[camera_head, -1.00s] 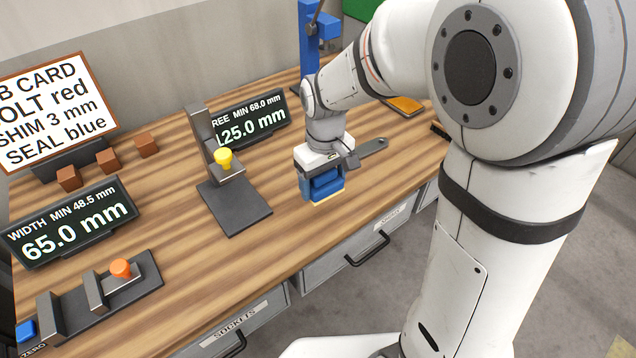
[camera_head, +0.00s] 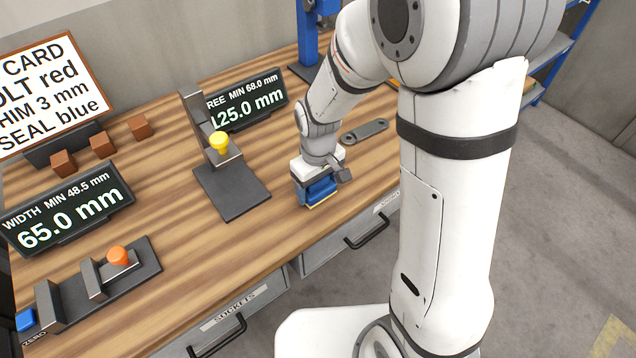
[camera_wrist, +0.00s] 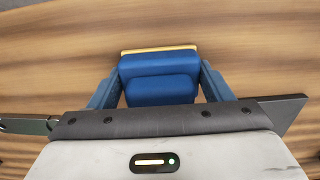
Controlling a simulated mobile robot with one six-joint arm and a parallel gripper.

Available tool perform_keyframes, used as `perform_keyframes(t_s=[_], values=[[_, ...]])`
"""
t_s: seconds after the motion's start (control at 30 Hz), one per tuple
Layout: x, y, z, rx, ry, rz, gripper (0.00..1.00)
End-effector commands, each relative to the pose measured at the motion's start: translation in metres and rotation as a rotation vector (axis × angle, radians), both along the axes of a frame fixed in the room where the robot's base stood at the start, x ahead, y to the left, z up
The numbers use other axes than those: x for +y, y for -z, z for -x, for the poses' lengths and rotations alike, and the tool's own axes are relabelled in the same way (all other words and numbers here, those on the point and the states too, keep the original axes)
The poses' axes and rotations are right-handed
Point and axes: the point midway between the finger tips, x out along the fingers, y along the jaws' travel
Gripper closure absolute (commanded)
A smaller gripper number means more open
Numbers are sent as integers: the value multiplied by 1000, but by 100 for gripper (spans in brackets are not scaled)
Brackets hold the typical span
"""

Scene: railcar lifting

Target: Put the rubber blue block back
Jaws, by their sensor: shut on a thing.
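The rubber blue block (camera_wrist: 160,72) is between the two blue fingers of my gripper (camera_wrist: 160,90) in the wrist view. It has a pale yellow layer along its far edge. In the head view the blue block (camera_head: 319,192) is below my wrist, over the front part of the wooden bench, right of the grey stand with the yellow knob. My gripper (camera_head: 318,184) is shut on it, pointing down. Whether the block touches the bench top is hard to tell.
A grey stand with a yellow knob (camera_head: 219,142) is left of my gripper. A grey flat link (camera_head: 365,131) lies behind it. A fixture with an orange knob (camera_head: 118,256), two readout displays, a card and brown blocks (camera_head: 102,144) are further left. Bare bench lies around the gripper.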

Motion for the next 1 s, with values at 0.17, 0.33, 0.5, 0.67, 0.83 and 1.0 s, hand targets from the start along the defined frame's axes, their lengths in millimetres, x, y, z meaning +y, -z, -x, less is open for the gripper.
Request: perform_keyframes(t_s=[0.17, 0.33, 0.5, 0.67, 0.83, 1.0], values=[[0, 0, 0, -1, 1, -1, 49], [-1, 3, 0, 0, 2, 0, 23], [-1, 3, 0, 0, 2, 0, 9], [-1, 2, 0, 0, 2, 0, 6], [-1, 0, 0, 0, 3, 0, 6], [-1, -19, -1, -4, 3, -1, 6]])
